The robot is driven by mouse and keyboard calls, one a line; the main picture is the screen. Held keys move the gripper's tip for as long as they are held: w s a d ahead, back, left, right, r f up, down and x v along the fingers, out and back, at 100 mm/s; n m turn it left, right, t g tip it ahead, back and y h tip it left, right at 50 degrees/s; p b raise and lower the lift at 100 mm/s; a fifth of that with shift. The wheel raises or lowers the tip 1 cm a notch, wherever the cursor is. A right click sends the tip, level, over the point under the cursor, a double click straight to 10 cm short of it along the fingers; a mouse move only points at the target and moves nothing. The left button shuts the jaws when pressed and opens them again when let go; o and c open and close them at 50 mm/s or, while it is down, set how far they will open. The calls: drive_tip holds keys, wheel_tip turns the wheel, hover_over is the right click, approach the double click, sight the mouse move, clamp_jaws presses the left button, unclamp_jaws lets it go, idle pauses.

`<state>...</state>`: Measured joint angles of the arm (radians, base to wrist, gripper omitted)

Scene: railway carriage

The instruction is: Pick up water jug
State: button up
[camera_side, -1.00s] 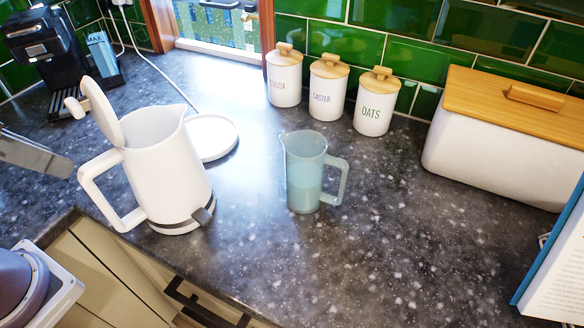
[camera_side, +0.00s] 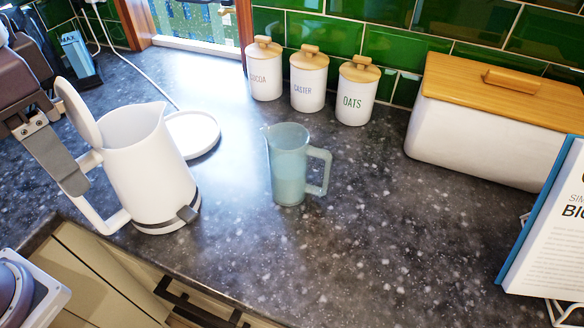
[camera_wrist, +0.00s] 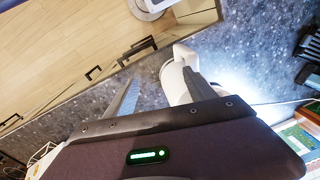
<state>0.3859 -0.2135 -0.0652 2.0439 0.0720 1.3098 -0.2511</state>
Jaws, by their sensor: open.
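The water jug (camera_side: 289,168) is pale blue and translucent, with its handle on the right. It stands upright on the dark speckled counter and looks partly filled. I cannot make it out in the wrist view. My gripper (camera_side: 74,186) is at the left of the side view, beside the white kettle's handle and well away from the jug. In the wrist view my gripper (camera_wrist: 160,77) has its two fingers spread apart, and nothing is held between them. Part of the kettle (camera_wrist: 178,78) shows by the right finger; whether they touch is unclear.
The white kettle (camera_side: 152,170), lid raised, stands between my gripper and the jug. Its round base (camera_side: 192,134) lies behind it. Canisters (camera_side: 308,82), a wooden-lidded bread bin (camera_side: 490,130) and a book (camera_side: 550,240) line the back and right. Counter in front of the jug is clear.

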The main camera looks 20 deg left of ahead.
drive_tip(key=d+m+g+y, duration=0.1)
drive_tip(key=d, duration=0.2)
drive_tip(key=t+h, duration=0.1)
drive_tip(key=h, duration=0.1)
hover_over(296, 169)
drive_tip(key=w+d, duration=0.1)
drive_tip(key=d, duration=0.1)
wheel_tip(296, 169, down, 9)
drive_tip(key=f, duration=0.8)
drive_tip(key=shift+w+d, duration=0.2)
drive_tip(key=shift+d, duration=0.05)
drive_tip(key=shift+c, duration=0.4)
clamp_jaws()
